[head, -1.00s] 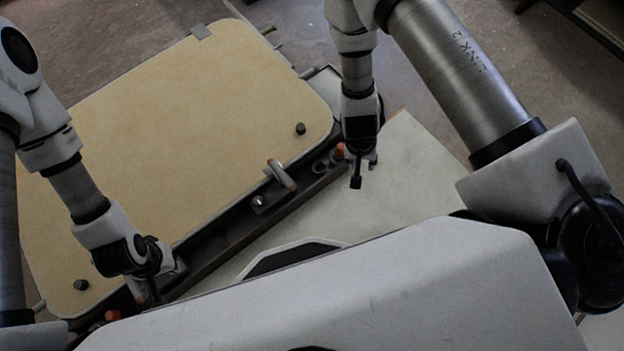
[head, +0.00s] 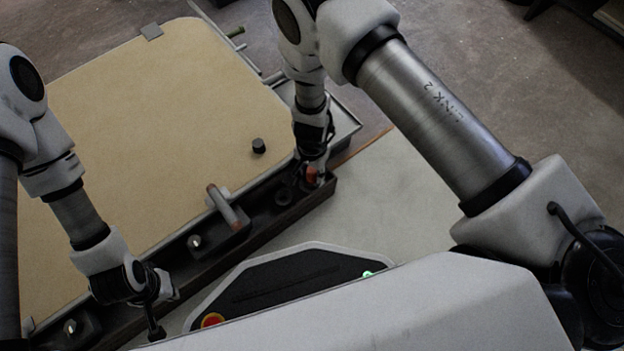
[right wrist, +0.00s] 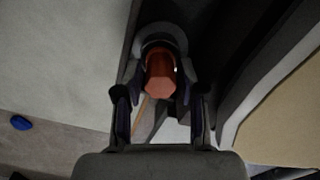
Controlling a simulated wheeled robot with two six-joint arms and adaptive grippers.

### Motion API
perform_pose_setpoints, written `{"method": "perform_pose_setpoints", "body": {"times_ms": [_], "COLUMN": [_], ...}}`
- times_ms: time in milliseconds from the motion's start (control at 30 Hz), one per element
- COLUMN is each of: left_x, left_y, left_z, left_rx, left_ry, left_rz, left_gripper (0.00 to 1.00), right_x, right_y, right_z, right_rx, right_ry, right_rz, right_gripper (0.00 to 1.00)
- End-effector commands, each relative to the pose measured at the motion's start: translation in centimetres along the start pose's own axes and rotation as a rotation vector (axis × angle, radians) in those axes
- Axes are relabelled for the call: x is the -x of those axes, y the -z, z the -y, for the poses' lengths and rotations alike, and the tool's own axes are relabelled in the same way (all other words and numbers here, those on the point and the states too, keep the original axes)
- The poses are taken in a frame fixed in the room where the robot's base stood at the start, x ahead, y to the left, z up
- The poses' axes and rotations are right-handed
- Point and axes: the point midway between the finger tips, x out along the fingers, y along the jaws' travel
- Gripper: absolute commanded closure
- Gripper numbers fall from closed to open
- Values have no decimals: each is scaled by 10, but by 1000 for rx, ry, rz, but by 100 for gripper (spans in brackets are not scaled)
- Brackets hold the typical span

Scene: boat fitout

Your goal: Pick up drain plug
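The drain plug, an orange-red piece (head: 311,176), stands in the dark rail near its right end in the head view. It also shows in the right wrist view as a faceted orange-red cap (right wrist: 161,76) with a grey ring around its far side. My right gripper (head: 312,180) is down at the plug. In the right wrist view its two fingers (right wrist: 160,108) stand apart, one on each side of the plug; contact is not clear. My left gripper (head: 155,312) hangs over the rail at lower left, away from the plug, and its opening is not clear.
The dark rail (head: 262,222) runs along the tan panel (head: 150,120). A lever handle (head: 222,207) and a round dark knob (head: 259,146) stand near. Dark round fittings (head: 284,192) lie just left of the plug. The pale surface (head: 390,200) right of the rail is clear.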

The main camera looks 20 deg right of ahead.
Motion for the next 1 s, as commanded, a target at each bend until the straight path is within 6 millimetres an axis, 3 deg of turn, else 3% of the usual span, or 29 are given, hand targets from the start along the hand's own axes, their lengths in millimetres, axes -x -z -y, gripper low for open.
{"method": "perform_pose_setpoints", "body": {"times_ms": [200,300,667,1000], "left_x": [0,0,1,26], "left_y": [1,1,0,-1], "left_z": [0,0,0,0], "left_rx": [1,1,0,-4], "left_ry": [0,0,0,0], "left_rz": [-2,-2,-1,2], "left_gripper": [100,100,100,100], "right_x": [-1,-1,0,25], "right_y": [0,0,1,8], "right_z": [0,0,0,-5], "right_rx": [0,0,0,0], "right_ry": [1,1,0,1], "right_rz": [-1,-1,-1,-2], "right_gripper": [64,100,100,100]}}
